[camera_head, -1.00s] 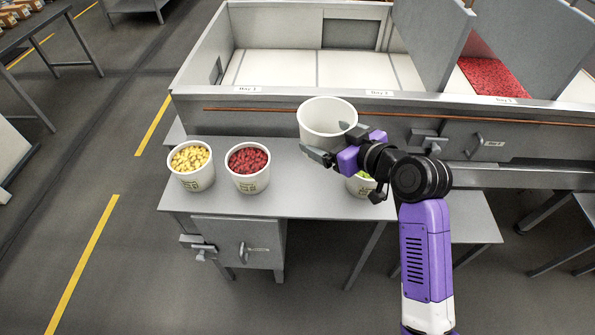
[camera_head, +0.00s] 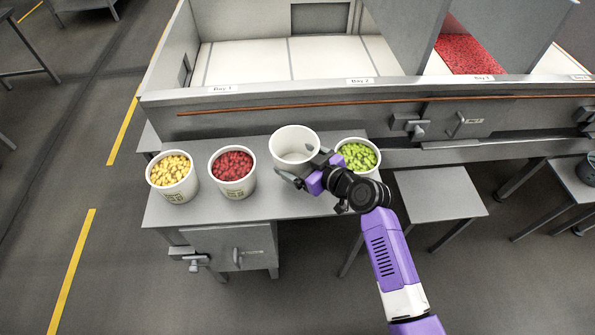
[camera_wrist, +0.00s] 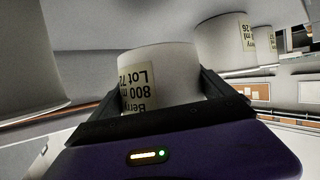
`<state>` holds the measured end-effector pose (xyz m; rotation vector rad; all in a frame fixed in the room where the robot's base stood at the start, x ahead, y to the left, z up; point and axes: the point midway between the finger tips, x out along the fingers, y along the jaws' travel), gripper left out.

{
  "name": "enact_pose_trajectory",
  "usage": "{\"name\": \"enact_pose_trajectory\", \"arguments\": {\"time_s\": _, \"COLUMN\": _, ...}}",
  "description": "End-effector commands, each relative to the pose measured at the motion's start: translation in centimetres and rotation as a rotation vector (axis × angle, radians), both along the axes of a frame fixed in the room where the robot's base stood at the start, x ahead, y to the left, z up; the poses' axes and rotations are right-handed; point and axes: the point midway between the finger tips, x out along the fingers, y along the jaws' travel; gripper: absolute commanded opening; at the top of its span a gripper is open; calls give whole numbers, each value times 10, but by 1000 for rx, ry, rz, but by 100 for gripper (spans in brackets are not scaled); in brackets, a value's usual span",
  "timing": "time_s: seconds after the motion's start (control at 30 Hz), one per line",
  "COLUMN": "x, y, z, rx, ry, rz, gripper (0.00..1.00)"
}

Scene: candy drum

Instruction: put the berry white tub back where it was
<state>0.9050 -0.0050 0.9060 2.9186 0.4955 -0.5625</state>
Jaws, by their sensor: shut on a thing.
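The berry white tub (camera_head: 294,142) is an empty-looking white tub over the grey table (camera_head: 200,213), between the tub of red candy (camera_head: 232,172) and the tub of green candy (camera_head: 357,156). My gripper (camera_head: 300,180) is shut on its near side. In the wrist view my gripper (camera_wrist: 160,108) has a finger on each side of the white tub (camera_wrist: 158,75), whose label reads Berry, 800 ml, Lot 72. I cannot tell if the tub's base touches the table.
A tub of yellow candy (camera_head: 172,178) stands at the table's left end. Behind the table is a long grey bin wall (camera_head: 300,97) with Bay labels and a red bed (camera_head: 470,55). A small grey table (camera_head: 440,193) at the right is bare.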

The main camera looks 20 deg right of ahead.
Motion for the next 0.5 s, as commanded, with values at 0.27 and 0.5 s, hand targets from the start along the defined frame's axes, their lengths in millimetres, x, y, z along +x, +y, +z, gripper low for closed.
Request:
{"name": "enact_pose_trajectory", "arguments": {"time_s": 0.27, "x": 0, "y": 0, "z": -26, "rx": 1, "ry": 1, "rz": 0, "gripper": 19}}
{"name": "enact_pose_trajectory", "arguments": {"time_s": 0.5, "x": 0, "y": 0, "z": -56, "rx": 1, "ry": 0, "rz": 1, "gripper": 19}}
